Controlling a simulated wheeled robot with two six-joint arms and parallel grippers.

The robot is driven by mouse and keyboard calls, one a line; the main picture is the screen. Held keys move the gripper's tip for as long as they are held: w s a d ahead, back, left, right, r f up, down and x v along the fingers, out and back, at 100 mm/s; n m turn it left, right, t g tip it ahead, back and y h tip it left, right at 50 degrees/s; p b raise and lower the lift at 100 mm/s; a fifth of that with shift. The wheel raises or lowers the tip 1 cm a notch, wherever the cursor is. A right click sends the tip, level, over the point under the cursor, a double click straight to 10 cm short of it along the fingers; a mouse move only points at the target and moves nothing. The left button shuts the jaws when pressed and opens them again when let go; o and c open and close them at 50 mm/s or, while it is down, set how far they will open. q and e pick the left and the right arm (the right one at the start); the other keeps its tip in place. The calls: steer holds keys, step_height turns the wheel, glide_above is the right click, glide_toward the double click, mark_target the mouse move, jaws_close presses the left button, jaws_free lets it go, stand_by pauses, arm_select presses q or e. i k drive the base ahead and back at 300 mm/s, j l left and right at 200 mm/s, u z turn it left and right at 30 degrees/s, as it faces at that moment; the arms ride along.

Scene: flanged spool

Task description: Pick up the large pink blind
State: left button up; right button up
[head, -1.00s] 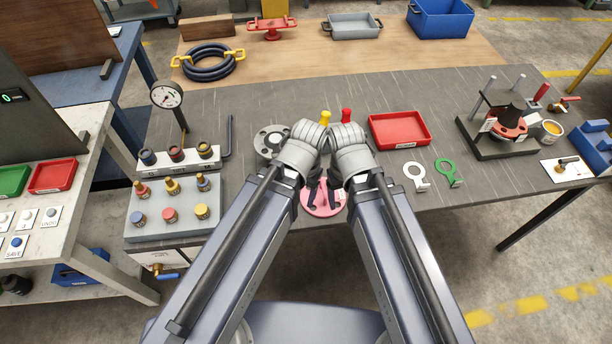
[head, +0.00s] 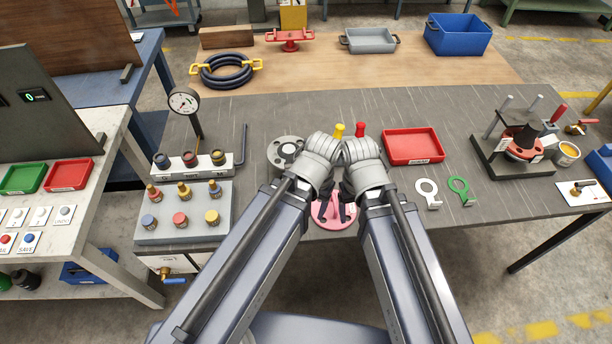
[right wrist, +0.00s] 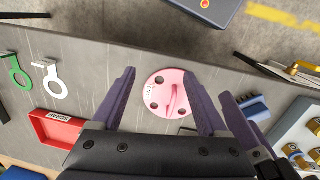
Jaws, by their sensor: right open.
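The large pink blind (head: 333,214) is a flat round disc with a raised handle, lying on the grey table near its front edge. My grippers partly cover it in the head view.
A grey flange (head: 285,152) lies behind left of the blind. A red tray (head: 412,146), a white ring tag (head: 428,193) and a green ring tag (head: 461,190) are to the right. A grey fittings block (head: 183,215) stands left. The table's front edge is close.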

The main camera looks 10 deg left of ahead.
mark_target(332, 216)
steer(key=k+j+u, duration=0.15)
steer(key=k+u, duration=0.15)
steer(key=u, duration=0.15)
steer(key=k+j+u, duration=0.25)
steer(key=u, duration=0.2)
